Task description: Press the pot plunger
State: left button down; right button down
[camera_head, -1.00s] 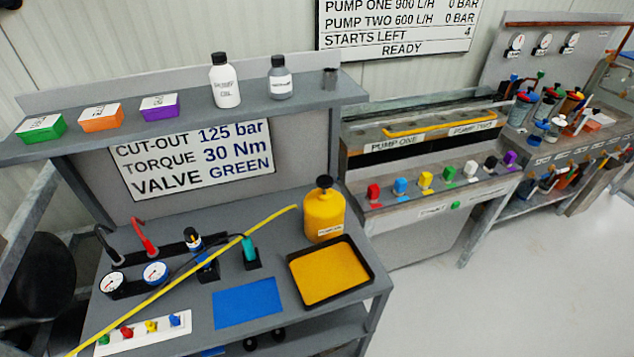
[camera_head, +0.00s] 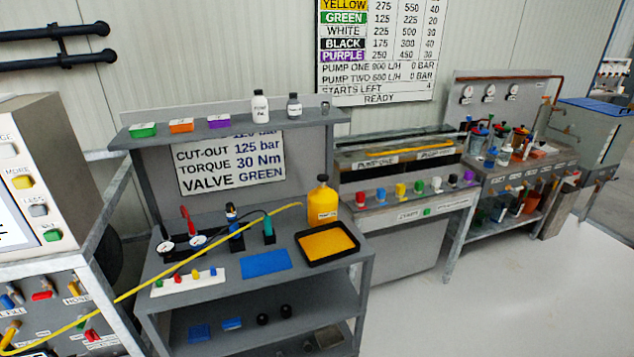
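The pot is likely the yellow container (camera_head: 322,203) with a black knob on top (camera_head: 322,179), which looks like its plunger. It stands upright on the grey workbench (camera_head: 215,290), behind a black tray with a yellow-orange mat (camera_head: 327,243). A label on its front is too small to read. Neither of my grippers shows in the head view, and nothing touches the pot.
A yellow hose (camera_head: 150,287) runs diagonally across the bench front to the left. A blue mat (camera_head: 265,263), gauges (camera_head: 166,246) and a white valve strip (camera_head: 187,282) lie on the bench. A control cabinet (camera_head: 45,175) stands at left. The floor at right is clear.

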aim_at(322, 177)
jog(key=z, duration=0.8)
jog(key=i, duration=1.45)
jog(key=u, duration=0.55)
